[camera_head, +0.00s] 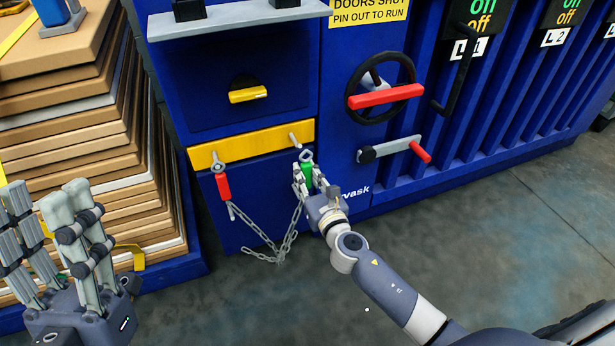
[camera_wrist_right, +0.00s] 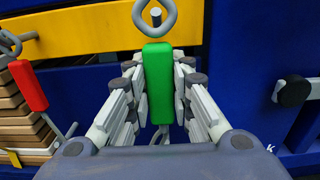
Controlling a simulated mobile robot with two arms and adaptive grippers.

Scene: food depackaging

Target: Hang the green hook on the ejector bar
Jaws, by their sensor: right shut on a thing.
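The green hook (camera_head: 306,171) is upright in my right gripper (camera_head: 310,180), whose fingers are shut on its green body; it also shows in the right wrist view (camera_wrist_right: 158,85). The ejector bar (camera_head: 240,148) is yellow with two pegs. In the wrist view the right peg (camera_wrist_right: 156,16) shows inside the hook's ring (camera_wrist_right: 140,18). In the head view the ring sits just below and right of that peg (camera_head: 294,138), seemingly in front of its tip. A red hook (camera_head: 223,186) hangs at the left peg. My left gripper (camera_head: 48,205) is open and empty.
A chain (camera_head: 280,250) hangs slack between the red and green hooks. Right of the bar are a black handwheel (camera_head: 408,87) and a grey lever with a red grip (camera_head: 420,152). Stacked cardboard (camera_head: 80,140) stands at left. The floor (camera_head: 520,230) at right is clear.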

